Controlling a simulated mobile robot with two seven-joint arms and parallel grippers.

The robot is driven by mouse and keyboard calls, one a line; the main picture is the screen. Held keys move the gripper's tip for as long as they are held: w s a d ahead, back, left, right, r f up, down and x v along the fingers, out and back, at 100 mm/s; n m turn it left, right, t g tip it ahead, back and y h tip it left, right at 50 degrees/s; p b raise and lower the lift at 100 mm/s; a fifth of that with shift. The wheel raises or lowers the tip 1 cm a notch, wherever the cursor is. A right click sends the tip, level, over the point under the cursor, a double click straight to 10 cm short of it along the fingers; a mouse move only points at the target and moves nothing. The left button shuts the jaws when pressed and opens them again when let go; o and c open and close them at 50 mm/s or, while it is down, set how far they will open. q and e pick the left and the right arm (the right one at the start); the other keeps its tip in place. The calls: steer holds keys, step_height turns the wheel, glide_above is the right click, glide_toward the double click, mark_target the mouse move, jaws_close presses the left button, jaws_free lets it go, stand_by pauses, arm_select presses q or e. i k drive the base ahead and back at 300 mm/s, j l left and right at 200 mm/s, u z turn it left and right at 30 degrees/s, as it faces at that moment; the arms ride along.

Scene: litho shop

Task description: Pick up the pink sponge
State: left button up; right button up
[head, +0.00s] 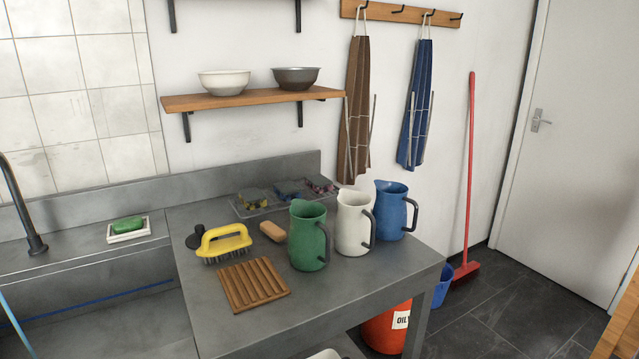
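A small peach-tan block (272,231) lies on the grey metal table (330,290), between the yellow-handled scrubbing brush (224,243) and the green jug (309,236). It is the closest match I see to a pink sponge, but its colour looks more tan than clear pink. A shallow tray (243,211) behind it holds several small coloured items, too small to identify, some reddish-pink. Neither of my grippers is in view.
A white jug (354,222) and a blue jug (391,211) stand right of the green one. A slatted wooden rack (254,284) lies in front. A green bar (127,224) sits in a white dish by the sink at left. The table's front right is clear.

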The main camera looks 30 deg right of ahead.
mark_target(318, 184)
steer(key=l+u, duration=0.15)
steer(key=l, duration=0.25)
steer(key=k+l+u, duration=0.15)
steer(key=l, duration=0.25)
steer(key=l+u, duration=0.15)
steer(key=l, duration=0.25)
steer(key=k+l+u, duration=0.15)
steer(key=l, duration=0.25)
steer(key=k+l+u, duration=0.15)
steer(key=l, duration=0.2)
steer(key=k+l+u, duration=0.15)
steer(key=l, duration=0.2)
steer(key=k+l+u, duration=0.15)
steer(key=l, duration=0.2)
steer(key=k+l+u, duration=0.2)
steer(key=l, duration=0.25)
steer(key=l+u, duration=0.2)
steer(key=l, duration=0.3)
steer(key=l+u, duration=0.2)
steer(key=l, duration=0.25)
steer(key=k+l+u, duration=0.15)
steer(key=l, duration=0.3)
steer(key=i, duration=0.05)
